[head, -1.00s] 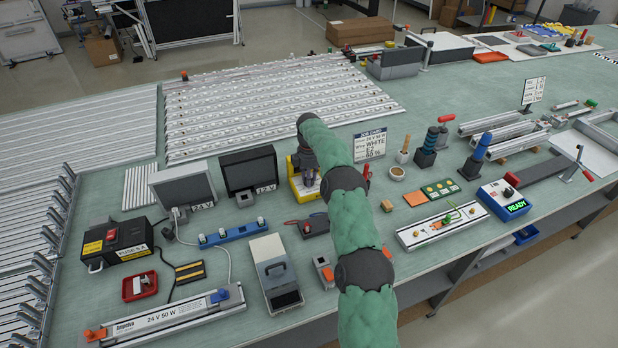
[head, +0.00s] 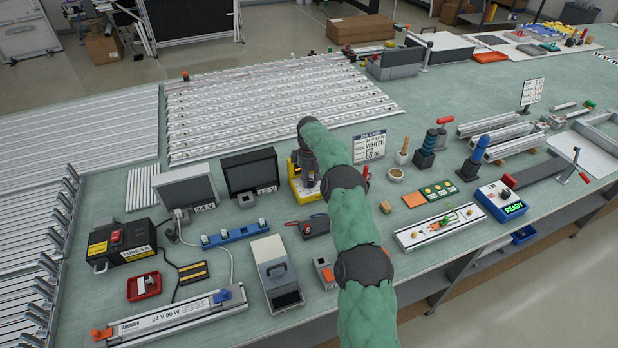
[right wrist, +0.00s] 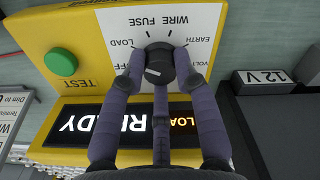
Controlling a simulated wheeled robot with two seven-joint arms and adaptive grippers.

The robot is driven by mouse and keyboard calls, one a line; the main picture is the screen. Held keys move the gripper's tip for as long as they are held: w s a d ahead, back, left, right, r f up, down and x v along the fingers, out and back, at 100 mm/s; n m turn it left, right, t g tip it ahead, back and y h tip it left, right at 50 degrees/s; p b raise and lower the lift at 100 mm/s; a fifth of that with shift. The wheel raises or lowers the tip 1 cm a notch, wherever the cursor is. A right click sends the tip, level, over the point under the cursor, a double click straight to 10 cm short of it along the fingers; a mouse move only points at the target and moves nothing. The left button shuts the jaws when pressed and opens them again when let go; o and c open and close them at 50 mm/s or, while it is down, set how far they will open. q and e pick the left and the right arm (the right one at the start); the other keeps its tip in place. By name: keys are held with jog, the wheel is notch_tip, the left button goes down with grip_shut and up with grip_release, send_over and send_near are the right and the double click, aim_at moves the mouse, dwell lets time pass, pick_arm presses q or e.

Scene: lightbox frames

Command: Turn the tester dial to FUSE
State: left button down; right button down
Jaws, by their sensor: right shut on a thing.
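The yellow tester (head: 296,186) stands mid-table in the head view, largely hidden by my right arm. In the right wrist view the tester (right wrist: 22,25) fills the left and middle, with a green TEST button (right wrist: 60,62). Its dark dial (right wrist: 158,58) sits on a white plate with LOAD, WIRE, FUSE and EARTH around it. A pale mark shows on the dial; which label it selects I cannot tell. The display (right wrist: 80,125) shows white READY and orange LOAD. My right gripper (right wrist: 158,70) is shut on the dial; it also shows in the head view (head: 307,165).
A blue rail (head: 235,235) and a grey handled case (head: 277,270) lie in front. Green tabletop shows between the items.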

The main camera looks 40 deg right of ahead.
aim_at(309, 180)
jog(key=m, duration=0.4)
jog(key=shift+s+f+m, duration=0.1)
jog(key=shift+f+m, duration=0.05)
jog(key=shift+m, duration=0.15)
jog(key=shift+m+p, duration=0.3)
jog(key=shift+m, duration=1.6)
jog(key=shift+a, duration=0.1)
jog(key=c, duration=1)
grip_release()
jog(key=shift+o, duration=0.3)
jog(key=shift+r, duration=0.3)
notch_tip(309, 180, up, 12)
jog(key=shift+f, duration=0.25)
